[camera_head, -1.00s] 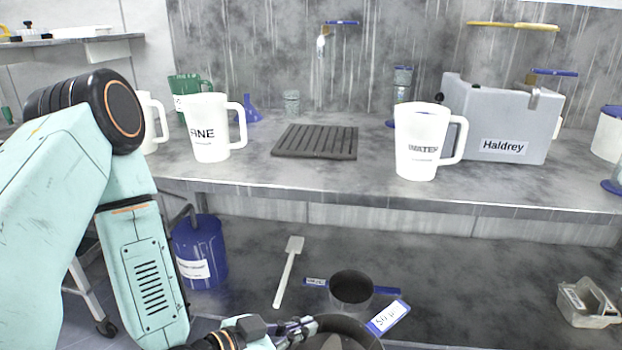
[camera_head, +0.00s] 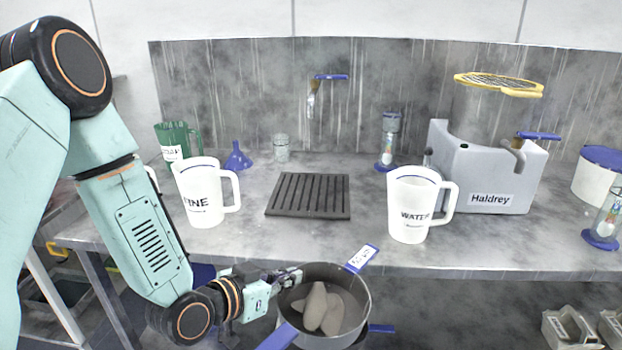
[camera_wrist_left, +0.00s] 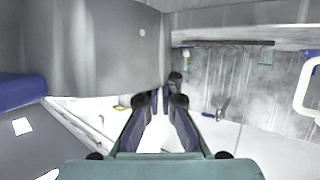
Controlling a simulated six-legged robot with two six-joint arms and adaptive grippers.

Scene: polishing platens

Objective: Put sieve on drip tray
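The sieve (camera_head: 365,312) is a grey round pan with blue handles and a white label, holding several pale elongated pieces. It is in front of the bench's front edge, low in the head view. My left gripper (camera_head: 291,277) is shut on the sieve's rim at its left side. In the left wrist view the fingers (camera_wrist_left: 160,108) close together by the large grey sieve wall (camera_wrist_left: 90,45). The drip tray (camera_head: 308,196) is a dark ribbed slab lying flat and empty on the bench, behind the sieve. My right gripper is not in view.
A white FINE jug (camera_head: 203,195) stands left of the drip tray and a white WATER jug (camera_head: 410,208) stands right of it. A tap (camera_head: 314,90) hangs behind. A grey Haldrey machine (camera_head: 475,175) stands at right. The bench before the tray is clear.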

